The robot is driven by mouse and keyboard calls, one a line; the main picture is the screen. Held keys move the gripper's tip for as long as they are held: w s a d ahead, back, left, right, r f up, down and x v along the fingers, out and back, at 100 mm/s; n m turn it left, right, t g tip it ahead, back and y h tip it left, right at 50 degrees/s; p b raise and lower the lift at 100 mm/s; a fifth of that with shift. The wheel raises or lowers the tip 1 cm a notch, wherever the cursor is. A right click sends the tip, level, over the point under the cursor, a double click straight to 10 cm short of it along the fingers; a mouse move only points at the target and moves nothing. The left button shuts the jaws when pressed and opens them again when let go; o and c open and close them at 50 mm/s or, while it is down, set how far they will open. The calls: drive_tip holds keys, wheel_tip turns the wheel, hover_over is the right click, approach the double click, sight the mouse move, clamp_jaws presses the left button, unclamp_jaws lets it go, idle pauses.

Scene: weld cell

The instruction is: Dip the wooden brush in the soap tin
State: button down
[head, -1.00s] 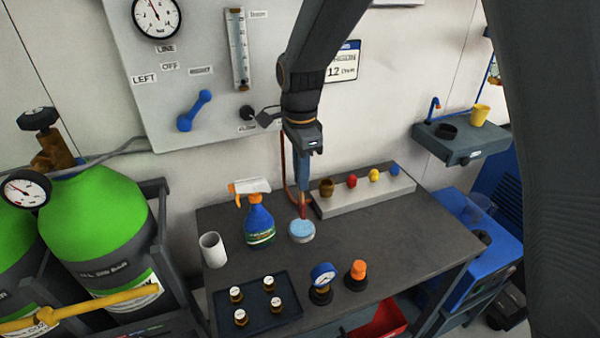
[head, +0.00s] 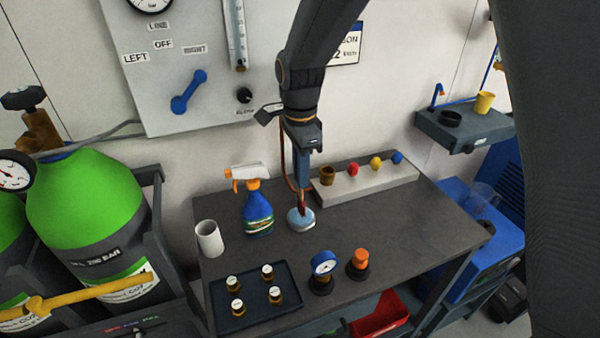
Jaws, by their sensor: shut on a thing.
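My gripper (head: 302,187) points down over the bench and is shut on the wooden brush (head: 302,198), a small reddish-brown piece below the fingers. Most of the brush is hidden by the fingers. The soap tin (head: 301,222) is a small round tin, pale blue and whitish, standing on the bench directly under the gripper. The lower end of the brush overlaps the tin's top in the head view. I cannot tell how deep it reaches or whether it touches the soap.
A blue spray bottle (head: 257,215) stands close left of the tin. A pale rack (head: 365,185) with coloured knobs is behind right. The bench's right side (head: 430,225) is clear.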

drive_tip(key=shift+s+f, duration=0.1)
drive_tip(key=shift+f, duration=0.5)
idle(2.1)
drive_tip(key=shift+r, duration=0.15)
drive_tip(key=shift+r+p, duration=2.9)
drive_tip(key=shift+r, duration=0.55)
